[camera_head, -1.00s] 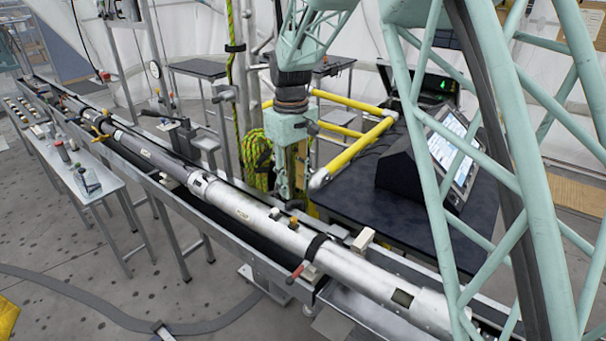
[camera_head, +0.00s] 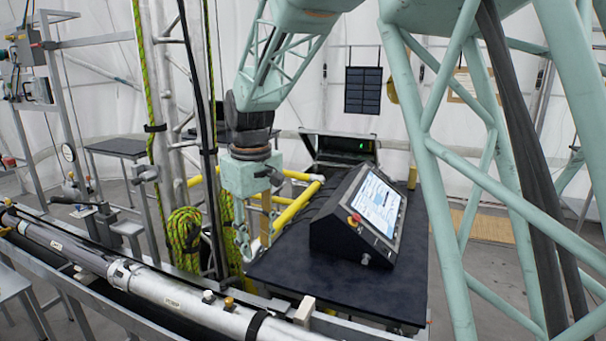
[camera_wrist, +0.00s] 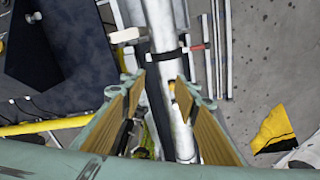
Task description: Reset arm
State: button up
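My arm is pale green lattice, with a dark joint above my gripper (camera_head: 250,228). In the head view my gripper hangs pointing down beside the yellow rails, at the left edge of the dark table. In the wrist view my gripper (camera_wrist: 162,85) has its two tan-padded fingers spread apart, with nothing held between them. The long silver tube (camera_wrist: 165,30) with a black band lies below and beyond the fingers. In the head view the tube (camera_head: 190,300) lies along the lower left.
A console with a lit screen (camera_head: 372,205) stands on the dark table (camera_head: 400,285), right of my gripper. Yellow rails (camera_head: 288,213), a coiled green rope (camera_head: 184,232) and upright poles are close by. A yellow-black object (camera_wrist: 274,131) lies on the floor.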

jog(key=s+d+r+m+t+b, duration=0.1)
jog(key=s+d+r, duration=0.3)
jog(key=s+d, duration=0.25)
jog(key=s+d+r+m+b, duration=0.1)
jog(key=s+d+r+m, duration=0.15)
jog(key=s+d, duration=0.35)
jog(key=s+d+r+m+t+b, duration=0.1)
jog(key=s+d+r, duration=0.35)
jog(key=d, duration=0.35)
jog(key=s+d+f+m+b, duration=0.1)
jog(key=s+d, duration=0.3)
jog(key=s, duration=0.4)
jog(key=s+d+f+m+b, duration=0.2)
jog(key=s+d+f, duration=0.2)
jog(key=s, duration=0.4)
jog(key=s+d+f+m+t+b, duration=0.1)
jog(key=s+d, duration=0.3)
jog(key=s, duration=0.4)
jog(key=shift+s+d+f+m+b, duration=0.35)
jog(key=shift+f+m, duration=0.2)
jog(key=shift+f, duration=0.3)
jog(key=shift+c, duration=0.9)
